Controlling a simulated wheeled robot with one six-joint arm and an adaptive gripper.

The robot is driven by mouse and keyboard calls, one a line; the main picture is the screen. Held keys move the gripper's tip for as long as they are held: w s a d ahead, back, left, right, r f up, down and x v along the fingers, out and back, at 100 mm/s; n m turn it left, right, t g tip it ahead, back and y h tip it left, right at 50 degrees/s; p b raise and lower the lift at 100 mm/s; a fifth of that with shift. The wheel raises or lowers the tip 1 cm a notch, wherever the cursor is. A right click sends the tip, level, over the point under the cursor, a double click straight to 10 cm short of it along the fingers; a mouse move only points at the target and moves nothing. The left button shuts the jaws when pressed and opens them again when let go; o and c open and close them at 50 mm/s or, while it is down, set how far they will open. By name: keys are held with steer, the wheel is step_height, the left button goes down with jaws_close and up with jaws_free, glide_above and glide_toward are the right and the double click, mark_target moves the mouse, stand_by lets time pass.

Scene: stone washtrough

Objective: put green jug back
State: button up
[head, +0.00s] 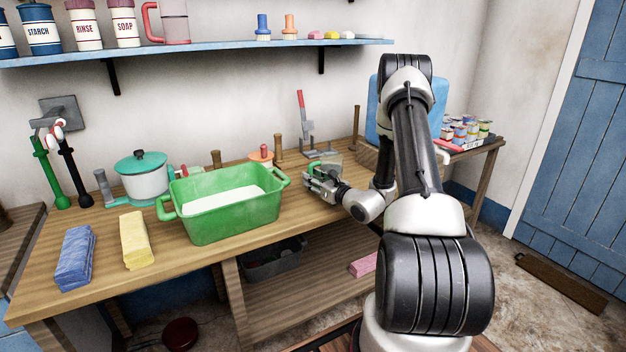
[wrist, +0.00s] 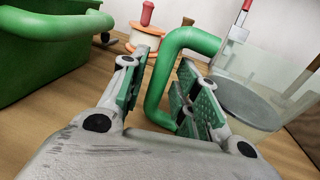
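The green jug stands on the wooden table, with a clear body (wrist: 275,85) and a green handle (wrist: 172,75). In the head view its clear body (head: 333,160) shows just behind my gripper (head: 318,183), which partly hides it. In the wrist view my gripper (wrist: 160,70) is open, with one finger on each side of the handle. The handle lies nearer the right finger; I cannot tell whether they touch. A gap shows between the handle and the left finger. A grey disc shows in the jug's lower part.
A green tub (head: 225,212) stands just left of my gripper. A white pot (head: 143,180), a blue block (head: 76,255) and a yellow block (head: 134,240) are farther left. A wall shelf (head: 220,47) holds a red-handled jug (head: 172,22) and canisters, with bare stretches between.

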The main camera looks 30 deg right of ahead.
steer(key=shift+r, duration=0.15)
steer(key=v, duration=1.1)
steer(key=shift+s+d, duration=0.1)
steer(key=shift+s, duration=0.15)
steer(key=s+a+r+n+g+y, duration=0.4)
steer(key=a+r+n+y, duration=0.15)
steer(key=a, duration=0.25)
steer(key=s+a+r+n+g+y, duration=0.35)
steer(key=a+r+n, duration=0.3)
steer(key=a, duration=0.25)
steer(key=s+a+r+n+g+h, duration=0.1)
steer(key=s+a+r+n+g, duration=0.1)
steer(key=s+a+n+g, duration=0.25)
steer(key=s+a+r+n+g+h, duration=0.1)
steer(key=s+r+n+g, duration=0.15)
steer(key=s+n, duration=0.4)
steer(key=s+d+r+n+g+h, duration=0.25)
steer(key=s+n+h, duration=0.25)
steer(key=s, duration=0.5)
steer(key=s+d+r+n+t+h, duration=0.2)
steer(key=d+r+n+h, duration=0.3)
steer(key=d, duration=0.3)
steer(key=shift+d+r+t+h, duration=0.15)
steer(key=shift+d+t+h, duration=0.25)
steer(key=shift+t, duration=0.5)
